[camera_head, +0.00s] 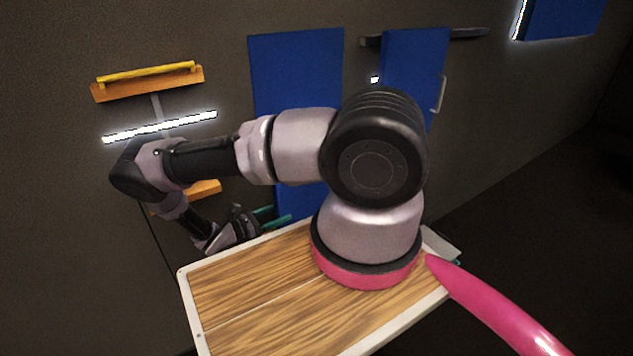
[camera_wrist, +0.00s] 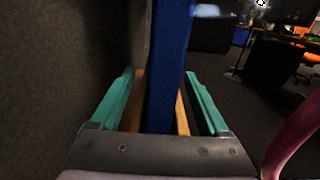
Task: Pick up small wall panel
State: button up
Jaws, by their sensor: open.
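A tall blue wall panel (camera_head: 295,72) hangs in the middle of the wall, its lower part partly hidden by my arm. A smaller blue panel (camera_head: 408,62) with a grey handle hangs to its right. I cannot tell which one the task names. My gripper (camera_head: 274,215), with teal fingers, is open at the lower part of the tall panel. In the wrist view a blue panel (camera_wrist: 168,65) stands edge-on between my open fingers, with a gap to the right finger. Whether the left finger touches it is unclear.
Left on the wall are an orange piece with a yellow bar (camera_head: 147,75) and a glowing white strip (camera_head: 160,127). Another blue panel (camera_head: 562,16) is at the top right. A dark rail (camera_head: 468,33) runs behind the smaller panel. The floor at right looks clear.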

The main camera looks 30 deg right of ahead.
aim_at(296, 207)
jog(key=d, duration=0.6)
jog(key=shift+s+d+f, duration=0.1)
jog(key=shift+d+f, duration=0.05)
jog(key=shift+d, duration=0.25)
grip_shut()
dwell(1.1)
